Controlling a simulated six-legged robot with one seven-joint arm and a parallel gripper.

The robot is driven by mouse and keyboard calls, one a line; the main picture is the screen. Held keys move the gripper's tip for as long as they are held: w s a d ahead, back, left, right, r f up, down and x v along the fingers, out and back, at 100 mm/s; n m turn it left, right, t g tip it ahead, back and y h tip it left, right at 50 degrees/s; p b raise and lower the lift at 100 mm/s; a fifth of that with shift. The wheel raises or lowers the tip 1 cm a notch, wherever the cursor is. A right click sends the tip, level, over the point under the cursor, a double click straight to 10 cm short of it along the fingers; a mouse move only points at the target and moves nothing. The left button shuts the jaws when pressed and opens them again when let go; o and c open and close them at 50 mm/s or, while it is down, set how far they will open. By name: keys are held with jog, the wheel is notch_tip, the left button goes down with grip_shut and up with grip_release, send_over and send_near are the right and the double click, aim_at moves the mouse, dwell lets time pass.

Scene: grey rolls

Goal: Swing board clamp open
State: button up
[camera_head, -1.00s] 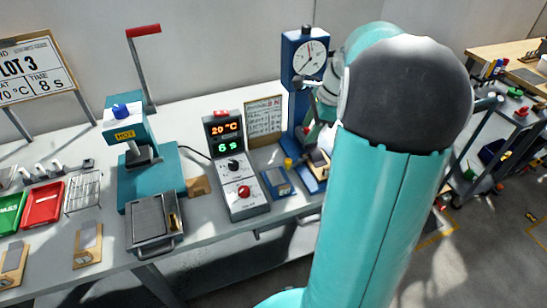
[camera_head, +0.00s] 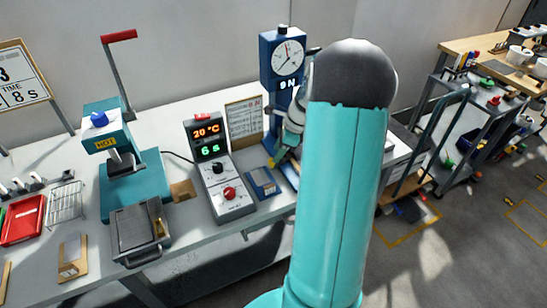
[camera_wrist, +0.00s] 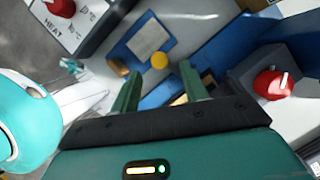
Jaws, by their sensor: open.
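My gripper (camera_wrist: 161,70) is open in the wrist view, its two green fingers apart with nothing held between them. It is over a blue base (camera_wrist: 160,97), where a strip of pale wood shows by the right finger. A grey block with a red knob (camera_wrist: 273,83) is to the right of the fingers. In the head view the blue test stand with a dial gauge (camera_head: 288,57) stands behind my arm, which hides much of its lower part. I cannot clearly make out the board clamp or its position.
A small blue block with a pale top plate (camera_wrist: 149,41) and a yellow knob (camera_wrist: 159,61) lie just beyond the fingers. The heat control box (camera_head: 220,172) and teal press (camera_head: 135,187) stand to the left. A cart (camera_head: 465,125) stands right.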

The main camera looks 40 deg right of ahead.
jog(key=shift+x, duration=1.95)
grip_shut()
